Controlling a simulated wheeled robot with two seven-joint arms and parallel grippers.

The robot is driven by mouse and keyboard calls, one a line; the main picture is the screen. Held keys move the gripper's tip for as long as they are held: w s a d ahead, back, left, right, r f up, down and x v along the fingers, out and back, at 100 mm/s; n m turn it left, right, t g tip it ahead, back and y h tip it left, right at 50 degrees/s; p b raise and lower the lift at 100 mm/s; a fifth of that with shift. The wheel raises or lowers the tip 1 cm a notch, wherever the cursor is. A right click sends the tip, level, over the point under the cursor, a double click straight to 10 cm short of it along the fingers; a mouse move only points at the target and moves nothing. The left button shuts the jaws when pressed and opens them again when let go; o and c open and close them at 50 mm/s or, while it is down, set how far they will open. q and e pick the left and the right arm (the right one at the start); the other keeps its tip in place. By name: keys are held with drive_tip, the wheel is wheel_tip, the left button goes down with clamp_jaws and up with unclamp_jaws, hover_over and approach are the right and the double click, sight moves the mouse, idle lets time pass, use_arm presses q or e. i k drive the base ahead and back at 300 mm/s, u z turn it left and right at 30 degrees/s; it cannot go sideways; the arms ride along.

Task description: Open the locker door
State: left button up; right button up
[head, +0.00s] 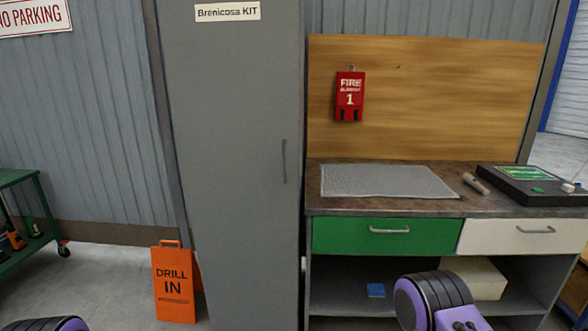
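The tall grey locker (235,90) stands in the middle of the head view, with a "Brenicosa KIT" label (227,12) near the top. Its door looks shut. A slim vertical handle (284,161) sits near the door's right edge. Parts of my arms show only at the bottom edge, a dark rounded piece at the lower left and a purple and black piece at the lower right. Neither gripper's fingers are in view, and nothing of mine touches the locker.
An orange "DRILL IN" sign (174,285) stands on the floor before the locker's lower left. A workbench (480,208) with a green drawer (350,237) and a white drawer (490,239) adjoins it on the right. A green cart (22,178) is far left.

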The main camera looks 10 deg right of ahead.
sight(233, 65)
drive_tip(key=z, duration=0.85)
drive_tip(key=i, duration=1.1)
drive_tip(key=u, duration=0.2)
